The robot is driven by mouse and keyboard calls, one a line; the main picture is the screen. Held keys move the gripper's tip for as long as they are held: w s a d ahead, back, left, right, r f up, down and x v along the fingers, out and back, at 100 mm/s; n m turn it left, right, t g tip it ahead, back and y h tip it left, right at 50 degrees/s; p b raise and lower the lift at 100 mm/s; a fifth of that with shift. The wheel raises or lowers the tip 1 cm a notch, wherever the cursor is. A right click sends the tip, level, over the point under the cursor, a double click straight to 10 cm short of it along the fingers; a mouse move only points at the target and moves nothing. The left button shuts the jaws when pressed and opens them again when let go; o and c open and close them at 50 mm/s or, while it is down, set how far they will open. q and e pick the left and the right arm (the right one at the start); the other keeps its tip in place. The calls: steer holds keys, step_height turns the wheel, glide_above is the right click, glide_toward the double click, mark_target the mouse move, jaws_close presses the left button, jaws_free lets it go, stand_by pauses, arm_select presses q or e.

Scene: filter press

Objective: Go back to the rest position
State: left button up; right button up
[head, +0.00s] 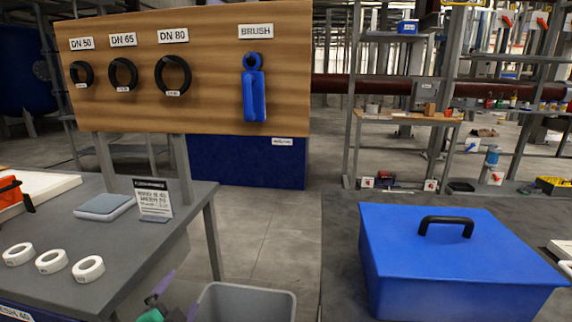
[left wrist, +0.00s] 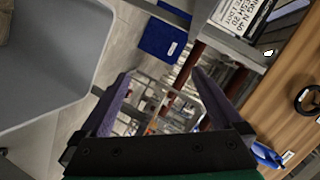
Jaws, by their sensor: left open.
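My left gripper (head: 172,294) shows low in the head view, between the grey table and the grey bin. Its purple fingers stand apart with nothing between them. In the left wrist view the same gripper (left wrist: 160,88) is open and empty, with distant racks seen through the gap. My right gripper is in neither view.
The grey table (head: 120,268) holds three white rings (head: 52,261), a grey pad (head: 104,207) and a sign card (head: 153,199). A grey bin (head: 243,288) stands beside it. A wooden board (head: 205,45) carries black rings and a blue brush (head: 254,90). A blue lidded box (head: 400,235) is right.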

arm_select(q)
steer(key=s+f+n+g+h, duration=0.1)
steer(key=s+f+n+g, duration=0.9)
steer(key=s+f, duration=0.85)
steer(key=s+f+m+g+p, duration=0.1)
steer(key=s+f+g+p, duration=0.15)
steer(key=f+p, duration=0.85)
steer(key=s+a+f+p, duration=0.1)
steer(key=s+f, duration=0.3)
steer(key=s, duration=0.4)
steer(key=s+a+f+g+p, duration=0.1)
steer(key=s+a+f+p, duration=0.1)
steer(key=s+f, duration=0.3)
steer(key=s+p, duration=0.1)
steer(key=s, duration=0.3)
steer(key=shift+s+f+p, duration=0.15)
steer(key=shift+f+p, duration=0.1)
steer(key=shift+p, duration=0.15)
